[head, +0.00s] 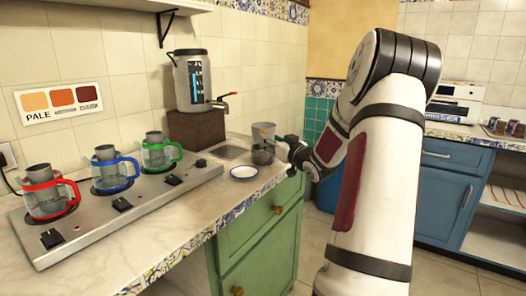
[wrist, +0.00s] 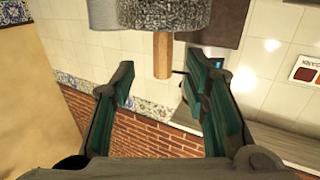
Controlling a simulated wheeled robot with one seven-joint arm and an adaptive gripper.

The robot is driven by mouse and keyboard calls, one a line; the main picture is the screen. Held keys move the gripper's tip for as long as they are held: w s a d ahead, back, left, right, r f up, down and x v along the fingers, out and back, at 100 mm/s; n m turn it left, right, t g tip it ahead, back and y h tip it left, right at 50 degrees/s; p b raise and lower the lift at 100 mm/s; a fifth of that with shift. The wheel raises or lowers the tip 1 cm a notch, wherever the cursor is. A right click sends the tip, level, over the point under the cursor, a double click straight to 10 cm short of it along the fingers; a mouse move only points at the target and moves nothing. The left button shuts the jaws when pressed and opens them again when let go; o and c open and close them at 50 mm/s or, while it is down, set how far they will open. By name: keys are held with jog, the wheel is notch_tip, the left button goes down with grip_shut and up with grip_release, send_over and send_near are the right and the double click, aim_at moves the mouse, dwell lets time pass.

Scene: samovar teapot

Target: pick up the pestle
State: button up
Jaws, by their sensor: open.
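The pestle's wooden handle (wrist: 162,56) sticks out of a speckled grey stone mortar (wrist: 166,14) at the top of the wrist view. The mortar hides the rest of the pestle. My gripper (wrist: 159,80) is open, with one green-padded finger to each side of the handle's line. The handle's end lies near the fingertips, and I see no contact. In the head view my gripper (head: 285,149) is just right of the dark grey vessel (head: 263,157) at the counter's right end. Details there are too small to tell.
A white plate (head: 244,173) and a sunken metal tray (head: 228,152) lie close by. The samovar (head: 190,80) stands on a brown box (head: 196,127) behind. Several glass teapots stand on the burner panel (head: 150,205) at left. The counter's front is clear.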

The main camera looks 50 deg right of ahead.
jog(key=b+x, duration=0.1)
jog(key=x, duration=0.4)
jog(key=shift+w+f+b, duration=0.2)
jog(key=shift+w+b, duration=0.1)
jog(key=shift+w, duration=0.05)
grip_shut()
